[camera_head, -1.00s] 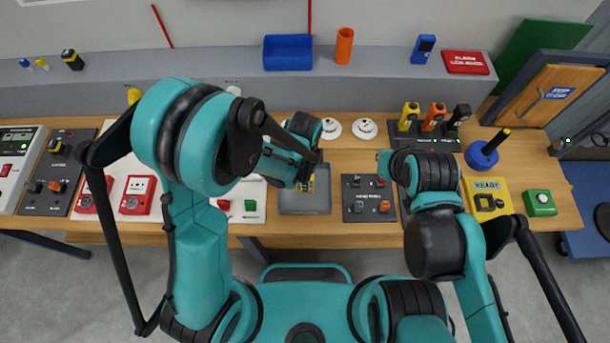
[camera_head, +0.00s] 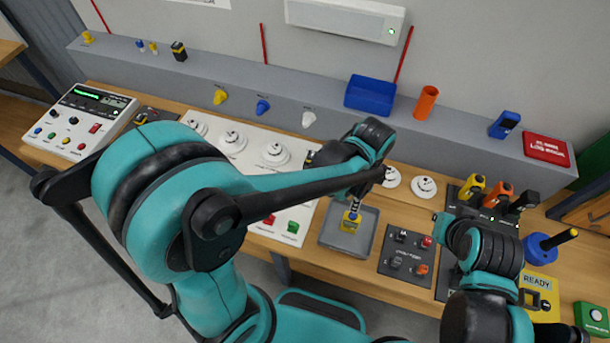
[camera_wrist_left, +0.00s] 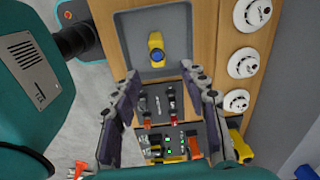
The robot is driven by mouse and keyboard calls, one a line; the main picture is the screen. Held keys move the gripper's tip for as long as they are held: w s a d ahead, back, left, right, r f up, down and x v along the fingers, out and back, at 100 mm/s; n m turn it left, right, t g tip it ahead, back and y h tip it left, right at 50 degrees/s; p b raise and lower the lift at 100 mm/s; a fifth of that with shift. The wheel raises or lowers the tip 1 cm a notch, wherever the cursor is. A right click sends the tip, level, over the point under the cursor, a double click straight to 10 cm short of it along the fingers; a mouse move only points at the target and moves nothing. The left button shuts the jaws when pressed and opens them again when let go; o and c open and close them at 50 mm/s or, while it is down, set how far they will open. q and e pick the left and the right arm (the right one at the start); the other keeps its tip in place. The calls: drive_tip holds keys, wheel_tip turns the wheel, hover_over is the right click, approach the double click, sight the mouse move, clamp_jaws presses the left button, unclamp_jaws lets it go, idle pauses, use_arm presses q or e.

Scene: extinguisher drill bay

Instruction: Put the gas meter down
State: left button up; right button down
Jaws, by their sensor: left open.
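The gas meter (camera_head: 351,220), a small yellow body with a dark part, is in the grey tray (camera_head: 338,243) on the bench. In the left wrist view the meter (camera_wrist_left: 156,50) sits inside the tray (camera_wrist_left: 127,38), apart from the tray's walls. My left gripper (camera_head: 354,204) is over the tray in the head view, partly hidden by its own wrist. In the left wrist view its two fingers (camera_wrist_left: 166,82) are spread with nothing held between them, and the meter shows beyond the tips. My right arm is at the right; its gripper cannot be made out.
A dark switch panel (camera_head: 402,257) is right of the tray. A white panel with round detectors (camera_head: 274,154) is left of it. Yellow, orange and black handhelds (camera_head: 498,194) stand to the right. A blue bin (camera_head: 370,95) and orange cup (camera_head: 426,102) are on the rear ledge.

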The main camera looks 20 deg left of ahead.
use_arm(q)
drive_tip(key=s+a+r+n+t, duration=0.2)
drive_tip(key=a+r+n, duration=0.3)
drive_tip(key=a+n, duration=0.3)
drive_tip(key=s+a+r+n+t, duration=0.3)
drive_tip(key=a+r+n+t, duration=0.1)
drive_tip(key=a+n, duration=0.5)
drive_tip(key=shift+s+r+t, duration=0.2)
drive_tip(key=shift+r+t, duration=0.2)
drive_tip(key=shift+r, duration=0.3)
wheel_tip(320, 180, down, 18)
drive_tip(key=b, duration=1.7)
drive_tip(key=shift+r+b, duration=0.2)
drive_tip(key=shift+b, duration=0.1)
drive_tip(key=shift+d, duration=0.15)
